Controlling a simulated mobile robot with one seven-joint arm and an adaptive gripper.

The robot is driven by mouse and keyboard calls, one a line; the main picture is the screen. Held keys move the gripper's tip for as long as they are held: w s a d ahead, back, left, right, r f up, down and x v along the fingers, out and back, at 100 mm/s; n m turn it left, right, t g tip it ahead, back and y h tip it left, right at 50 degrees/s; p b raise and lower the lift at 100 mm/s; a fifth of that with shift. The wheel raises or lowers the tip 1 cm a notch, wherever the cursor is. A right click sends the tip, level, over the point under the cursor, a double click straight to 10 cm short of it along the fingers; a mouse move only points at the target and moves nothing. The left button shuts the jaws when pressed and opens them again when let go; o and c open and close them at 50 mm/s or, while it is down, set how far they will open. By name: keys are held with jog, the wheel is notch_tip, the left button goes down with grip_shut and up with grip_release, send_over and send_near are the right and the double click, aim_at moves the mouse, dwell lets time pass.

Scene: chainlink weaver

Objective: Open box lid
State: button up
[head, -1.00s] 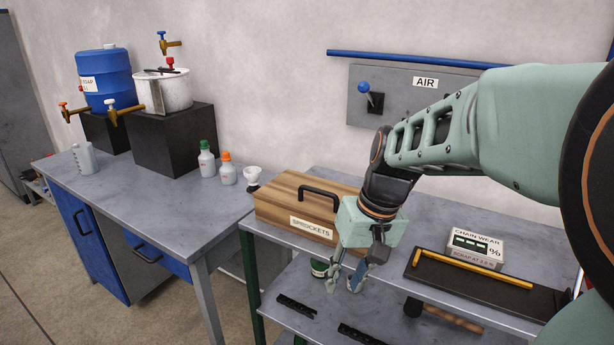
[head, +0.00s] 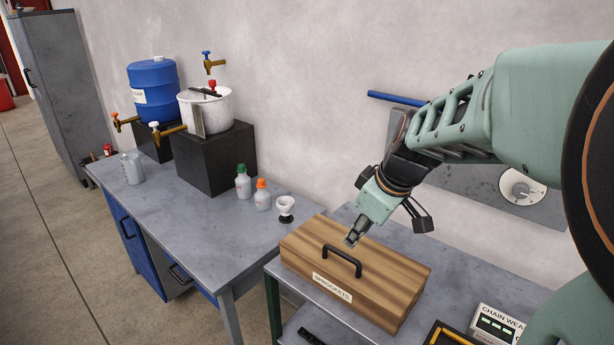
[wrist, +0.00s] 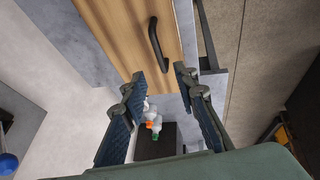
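The wooden box (head: 392,278) labelled SPROCKETS sits on the grey bench, its lid closed, with a black arched handle (head: 343,258) on top. In the wrist view the box's wood (wrist: 122,38) fills the upper left and the handle (wrist: 156,45) shows just beyond the fingertips. My gripper (head: 352,240) is above the box, close to the handle, tilted down. In the wrist view my gripper (wrist: 161,85) has its two fingers apart with nothing between them. The handle is not between the fingers.
White and orange-capped bottles (head: 262,195) and a small white cup (head: 286,208) stand left of the box. A blue drum (head: 155,90) and white pot (head: 210,110) are farther back. A chain wear gauge (head: 497,325) lies at the right. The wall is behind the box.

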aim_at(342, 253)
jog(key=b+x, duration=0.4)
jog(key=x, duration=0.6)
jog(key=shift+w+f, duration=0.25)
grip_shut()
